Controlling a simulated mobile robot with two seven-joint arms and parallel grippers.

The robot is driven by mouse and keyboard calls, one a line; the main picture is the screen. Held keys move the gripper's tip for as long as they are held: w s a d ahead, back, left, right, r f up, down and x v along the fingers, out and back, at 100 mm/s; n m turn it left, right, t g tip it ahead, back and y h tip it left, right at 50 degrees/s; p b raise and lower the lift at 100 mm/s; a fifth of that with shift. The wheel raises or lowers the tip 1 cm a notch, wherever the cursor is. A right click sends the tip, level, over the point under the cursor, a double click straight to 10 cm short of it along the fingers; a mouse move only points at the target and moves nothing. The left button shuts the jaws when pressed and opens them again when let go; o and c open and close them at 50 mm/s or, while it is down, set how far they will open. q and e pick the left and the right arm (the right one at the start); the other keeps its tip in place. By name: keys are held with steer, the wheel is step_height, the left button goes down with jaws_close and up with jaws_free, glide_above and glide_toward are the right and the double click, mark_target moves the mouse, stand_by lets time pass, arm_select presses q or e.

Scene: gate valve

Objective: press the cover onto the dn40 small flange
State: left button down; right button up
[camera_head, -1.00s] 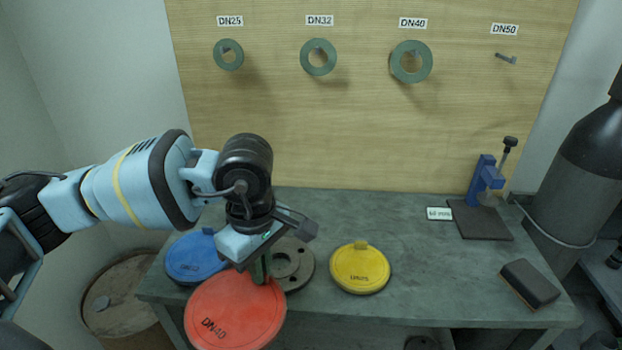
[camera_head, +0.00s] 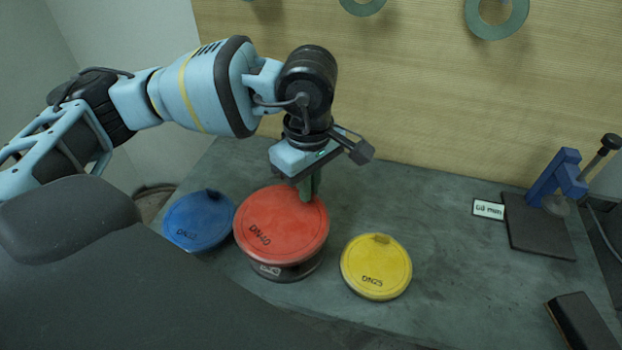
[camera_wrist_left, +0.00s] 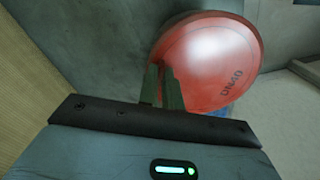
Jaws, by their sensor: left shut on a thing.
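The red DN40 cover (camera_head: 275,228) lies over the dark grey small flange (camera_head: 285,271) on the bench. Most of the flange is hidden; its side and part of a label show below the cover's front edge. I cannot tell whether the cover is fully seated. My left gripper (camera_head: 309,190) comes from above and is shut on the cover at its far right edge. In the left wrist view the two green fingers (camera_wrist_left: 163,88) meet the edge of the red cover (camera_wrist_left: 208,62). My right gripper is not in view.
A blue cover (camera_head: 197,222) lies just left of the red one, and a yellow DN25 cover (camera_head: 376,268) lies to the right. A blue press (camera_head: 556,180) and a dark block (camera_head: 583,322) are farther right. Bench between yellow cover and press is clear.

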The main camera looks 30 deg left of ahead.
mark_target(309, 206)
arm_select(q)
steer(key=shift+f+b, duration=0.55)
steer(key=shift+f, duration=1)
steer(key=shift+w+f+b, duration=0.1)
steer(key=shift+f+b, duration=0.55)
steer(key=shift+f, duration=0.7)
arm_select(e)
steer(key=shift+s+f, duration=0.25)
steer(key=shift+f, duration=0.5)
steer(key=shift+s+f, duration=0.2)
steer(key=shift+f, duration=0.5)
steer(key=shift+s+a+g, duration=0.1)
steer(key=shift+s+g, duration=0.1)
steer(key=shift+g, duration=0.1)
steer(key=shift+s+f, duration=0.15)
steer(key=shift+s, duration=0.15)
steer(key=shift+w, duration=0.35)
arm_select(q)
steer(key=shift+f, duration=0.1)
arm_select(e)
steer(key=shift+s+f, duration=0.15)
arm_select(q)
steer(key=shift+f, duration=0.2)
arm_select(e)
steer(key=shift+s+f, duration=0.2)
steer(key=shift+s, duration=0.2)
arm_select(q)
steer(key=shift+b, duration=0.35)
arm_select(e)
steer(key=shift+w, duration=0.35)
